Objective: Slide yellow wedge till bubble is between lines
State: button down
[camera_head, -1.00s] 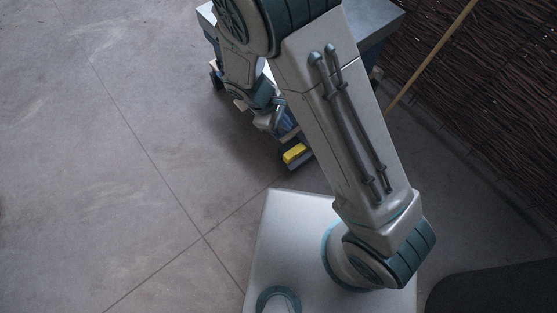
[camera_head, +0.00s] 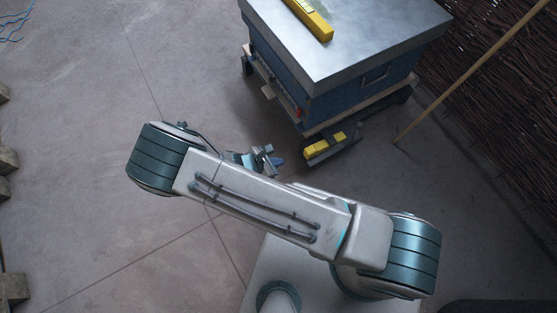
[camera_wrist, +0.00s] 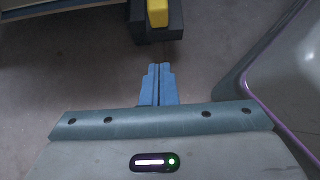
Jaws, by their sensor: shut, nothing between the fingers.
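A yellow wedge (camera_head: 316,149) lies on a dark block at the front foot of the hive stand, with a second yellow piece (camera_head: 340,136) just right of it. In the wrist view a yellow wedge (camera_wrist: 158,12) on a dark block is cut off by the top edge. A yellow spirit level (camera_head: 312,20) lies on the hive's metal lid, cut by the frame edge. Its bubble is too small to read. My gripper (camera_head: 276,162) is left of the wedge, apart from it. In the wrist view its blue fingers (camera_wrist: 159,68) are shut and empty, pointing toward the block.
The blue hive (camera_head: 340,97) with its grey metal lid (camera_head: 375,40) stands on a low stand. A wooden pole (camera_head: 470,75) leans at the right by a woven fence (camera_head: 490,110). Wooden pieces (camera_head: 8,160) lie at the far left.

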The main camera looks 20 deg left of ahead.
aim_at(305, 155)
jog(key=b+x, duration=0.1)
jog(key=x, duration=0.2)
jog(key=r+b+x, duration=0.1)
jog(key=x, duration=0.2)
jog(key=w+d+b+x, duration=0.1)
jog(key=b+x, duration=0.1)
jog(key=x, duration=0.1)
jog(key=shift+r, duration=0.1)
jog(key=shift+w+d+r, duration=0.15)
jog(key=shift+w+d, duration=0.25)
jog(key=shift+w, duration=0.1)
